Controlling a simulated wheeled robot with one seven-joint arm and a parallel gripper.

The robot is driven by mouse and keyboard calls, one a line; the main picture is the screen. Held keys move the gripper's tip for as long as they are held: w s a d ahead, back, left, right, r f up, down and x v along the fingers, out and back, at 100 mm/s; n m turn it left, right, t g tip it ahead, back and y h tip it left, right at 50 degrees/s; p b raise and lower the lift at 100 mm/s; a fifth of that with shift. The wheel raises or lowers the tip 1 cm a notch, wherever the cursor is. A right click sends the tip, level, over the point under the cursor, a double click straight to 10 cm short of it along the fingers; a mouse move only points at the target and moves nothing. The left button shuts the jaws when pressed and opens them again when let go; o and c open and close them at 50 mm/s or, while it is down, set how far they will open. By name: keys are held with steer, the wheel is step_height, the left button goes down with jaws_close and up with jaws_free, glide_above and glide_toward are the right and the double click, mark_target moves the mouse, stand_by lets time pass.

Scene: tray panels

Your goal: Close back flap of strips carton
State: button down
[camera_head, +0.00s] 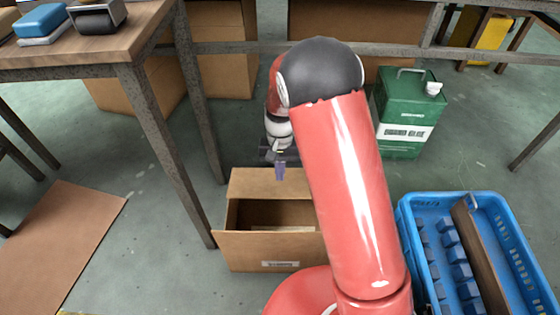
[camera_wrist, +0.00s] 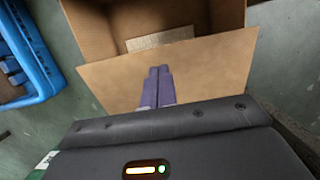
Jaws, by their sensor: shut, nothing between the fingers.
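The strips carton (camera_head: 262,251) stands on the floor with its top open, partly hidden on the right by my arm. Its back flap (camera_head: 262,183) stands up at the far side. In the wrist view the back flap (camera_wrist: 215,72) spreads across the middle, with the open carton (camera_wrist: 90,28) beyond it and a paler patch inside. My gripper (camera_head: 280,168) is at the top edge of the back flap in the head view. In the wrist view its purple fingers (camera_wrist: 158,82) are together and empty, in front of the flap; I cannot tell whether they touch it.
A blue crate (camera_head: 408,205) with blue blocks and a brown strip is right of the carton. A green can (camera_head: 405,112) stands behind on the right. A table leg (camera_head: 170,150) rises close left of the carton. A flat brown sheet (camera_head: 62,240) lies further left.

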mark_target(280, 198)
steer(key=b+x, duration=0.1)
steer(key=x, duration=0.5)
steer(key=shift+s+f, duration=0.1)
steer(key=shift+f, duration=0.25)
steer(key=shift+s+b+x, duration=0.1)
steer(key=shift+b+x, duration=0.3)
steer(key=shift+x, duration=0.55)
steer(key=shift+s+b+x, duration=0.15)
steer(key=shift+b+x, duration=0.2)
steer(key=shift+x, duration=0.65)
steer(key=shift+r, duration=0.1)
